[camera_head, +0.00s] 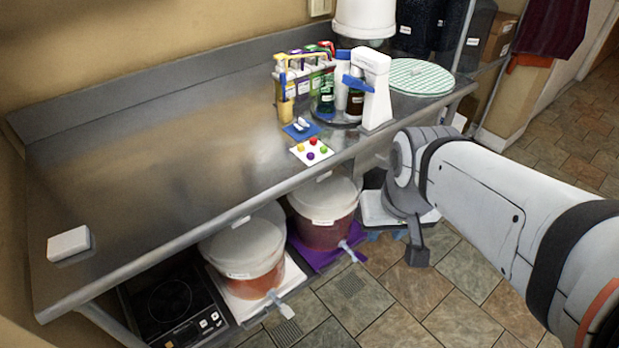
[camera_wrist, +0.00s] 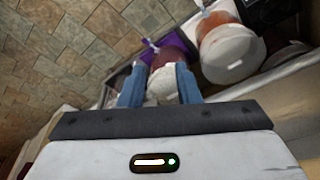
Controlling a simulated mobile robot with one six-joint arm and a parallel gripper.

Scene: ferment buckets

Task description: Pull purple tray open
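The purple tray (camera_head: 323,256) lies on the floor under the steel table, with a white-lidded bucket of dark red liquid (camera_head: 322,228) standing on it. The bucket's spigot reaches out over the tray's front edge. In the wrist view the purple tray (camera_wrist: 146,49) shows beyond my fingertips, partly covered by the bucket. My gripper (camera_wrist: 160,68) has two blue fingers spread apart with nothing seen clamped between them. In the head view my gripper is to the right of the purple tray, low beside the table's front, and mostly hidden behind my arm.
A second bucket (camera_head: 245,256) stands on a white tray (camera_head: 237,311) to the left, beside a black hot plate (camera_head: 172,302). The steel table (camera_head: 180,150) overhangs the buckets and carries bottles and a mixer (camera_head: 374,92). Tiled floor (camera_head: 400,305) is open in front.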

